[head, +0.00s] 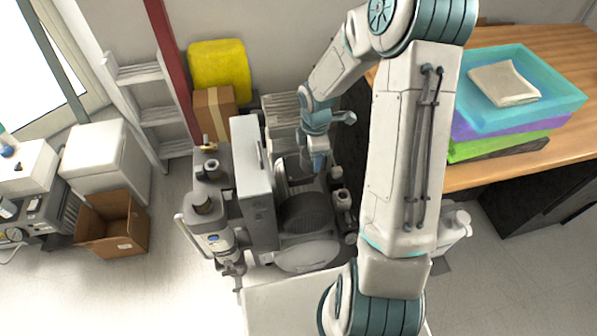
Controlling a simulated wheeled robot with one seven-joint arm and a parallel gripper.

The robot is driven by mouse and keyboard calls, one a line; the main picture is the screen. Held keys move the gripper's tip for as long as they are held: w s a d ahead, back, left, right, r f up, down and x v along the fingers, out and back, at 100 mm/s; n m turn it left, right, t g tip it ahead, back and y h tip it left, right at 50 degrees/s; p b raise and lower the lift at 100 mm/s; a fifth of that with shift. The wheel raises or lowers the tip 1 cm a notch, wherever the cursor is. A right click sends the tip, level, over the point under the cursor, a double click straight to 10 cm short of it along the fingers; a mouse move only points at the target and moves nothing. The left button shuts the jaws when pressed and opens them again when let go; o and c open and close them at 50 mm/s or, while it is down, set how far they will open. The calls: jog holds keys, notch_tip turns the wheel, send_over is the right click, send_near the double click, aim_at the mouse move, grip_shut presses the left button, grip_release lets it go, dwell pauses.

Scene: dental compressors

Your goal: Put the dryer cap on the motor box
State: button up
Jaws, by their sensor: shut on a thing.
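My gripper (317,166) is low over the back of the compressor, just right of a tall grey box (254,182) that looks like the motor box. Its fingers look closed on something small. That thing is mostly hidden, and I cannot tell whether it is the dryer cap. I cannot tell whether that top is a loose cap. The top of the grey box looks bare.
A dark ribbed motor (309,213) sits below my gripper. A red post (172,65) and a white ladder (150,75) stand at the left. A wooden table (480,178) with stacked coloured trays (560,105) is at the right. An open carton (125,240) lies on the floor.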

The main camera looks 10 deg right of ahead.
jog(key=w+f+n+b, duration=0.1)
jog(key=w+f+n, duration=0.2)
jog(key=w+a+f+n+b, duration=0.1)
jog(key=w+f+n, duration=0.2)
jog(key=w+f, duration=0.1)
jog(key=w+f+n+b, duration=0.1)
jog(key=w+f+n, duration=0.1)
jog(key=w+f, duration=0.1)
jog(key=shift+w+a+f+n+b, duration=0.35)
jog(key=shift+w+n+b, duration=0.05)
jog(key=shift+w, duration=0.15)
jog(key=shift+f, duration=1.95)
jog(key=shift+f, duration=0.15)
jog(key=o, duration=1)
jog(key=shift+o, duration=0.2)
